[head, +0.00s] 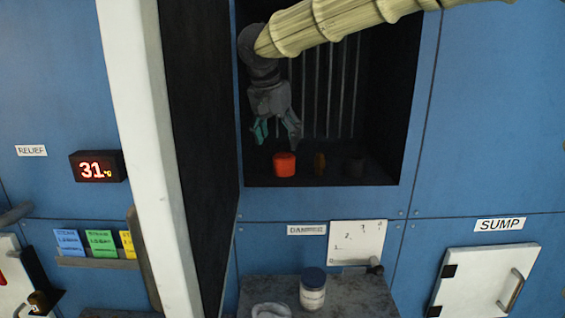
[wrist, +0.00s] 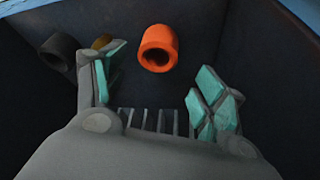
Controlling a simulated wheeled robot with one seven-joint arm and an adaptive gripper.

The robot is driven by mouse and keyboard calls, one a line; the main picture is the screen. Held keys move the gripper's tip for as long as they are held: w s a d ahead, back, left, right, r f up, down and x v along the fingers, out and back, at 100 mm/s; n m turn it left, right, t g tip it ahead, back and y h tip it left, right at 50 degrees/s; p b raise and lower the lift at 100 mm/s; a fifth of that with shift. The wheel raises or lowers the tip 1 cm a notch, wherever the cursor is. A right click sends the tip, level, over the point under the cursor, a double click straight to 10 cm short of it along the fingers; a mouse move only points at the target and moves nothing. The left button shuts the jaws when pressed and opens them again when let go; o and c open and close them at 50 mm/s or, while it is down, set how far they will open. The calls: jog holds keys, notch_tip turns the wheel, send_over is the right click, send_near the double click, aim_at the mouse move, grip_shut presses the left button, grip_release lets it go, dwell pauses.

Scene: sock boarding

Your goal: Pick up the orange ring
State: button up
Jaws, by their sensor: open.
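The orange ring (head: 284,164) stands on the floor of a dark recess in the blue wall, at its left front. In the wrist view the orange ring (wrist: 158,48) shows its round opening and lies beyond the fingertips, between the lines of the two fingers. My gripper (head: 275,138) is open and empty, reaching into the recess just above and slightly left of the ring. It also shows in the wrist view (wrist: 158,90) with its teal finger pads spread apart. It does not appear to touch the ring.
To the ring's right stand a brown-amber piece (head: 319,162) and a dark ring-like piece (head: 354,165). An open dark door (head: 205,150) borders the recess on the left. Vertical bars (head: 330,90) line the back.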

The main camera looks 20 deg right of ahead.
aim_at(283, 162)
jog(key=shift+p+x, duration=1.4)
jog(key=shift+x, duration=2.55)
jog(key=shift+s+d, duration=0.15)
jog(key=shift+c, duration=0.2)
jog(key=c, duration=1.1)
jog(key=shift+r, duration=0.15)
